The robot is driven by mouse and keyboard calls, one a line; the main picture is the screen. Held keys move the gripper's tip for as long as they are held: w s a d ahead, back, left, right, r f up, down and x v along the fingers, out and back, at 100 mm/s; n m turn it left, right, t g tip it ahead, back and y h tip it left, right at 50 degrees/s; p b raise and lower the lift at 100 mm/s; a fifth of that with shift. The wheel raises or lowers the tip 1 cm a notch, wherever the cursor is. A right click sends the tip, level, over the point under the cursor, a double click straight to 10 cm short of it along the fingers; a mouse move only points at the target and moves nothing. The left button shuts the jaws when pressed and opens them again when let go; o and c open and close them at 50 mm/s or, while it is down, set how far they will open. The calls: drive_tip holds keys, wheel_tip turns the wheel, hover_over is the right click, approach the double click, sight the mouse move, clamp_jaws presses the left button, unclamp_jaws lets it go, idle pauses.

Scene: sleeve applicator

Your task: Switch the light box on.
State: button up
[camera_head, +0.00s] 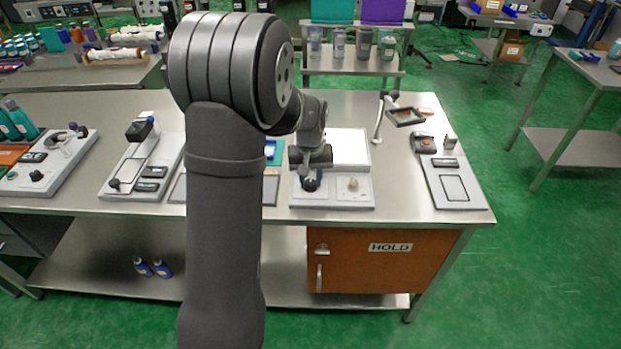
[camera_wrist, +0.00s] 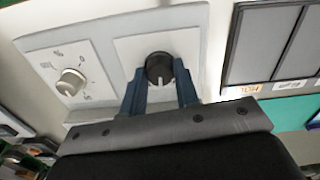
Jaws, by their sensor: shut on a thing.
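The light box (camera_head: 348,147) stands near the middle of the bench with a pale, white top panel; I cannot tell whether it is lit. Its front control strip carries a black knob (camera_wrist: 159,68) on a plain light plate and a silver dial (camera_wrist: 71,82) with printed marks. The silver dial also shows in the head view (camera_head: 353,184). My gripper (camera_wrist: 158,78) points down at the strip, its two blue fingers shut on the black knob, one on each side. The knob's pale line points toward the gripper body in the wrist view. In the head view my gripper (camera_head: 311,182) mostly hides the knob.
A grey tray-like panel (camera_wrist: 270,48) lies beside the light box. A jointed stand with a dark frame (camera_head: 404,116) and a grey device (camera_head: 451,184) are to the right. Another device (camera_head: 142,165) is on the left. An orange HOLD cabinet (camera_head: 380,262) is below.

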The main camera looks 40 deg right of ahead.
sight(310, 182)
drive_tip(key=m, duration=0.5)
drive_tip(key=shift+m, duration=0.3)
idle(0.4)
drive_tip(key=o, duration=1)
drive_tip(key=shift+c, duration=0.2)
drive_tip(key=shift+r, duration=0.1)
wheel_tip(310, 182, up, 17)
drive_tip(key=shift+r, duration=0.2)
drive_tip(key=shift+f, duration=0.1)
wheel_tip(310, 182, down, 17)
drive_tip(key=shift+f, duration=0.2)
drive_tip(key=shift+r, duration=0.15)
idle(0.4)
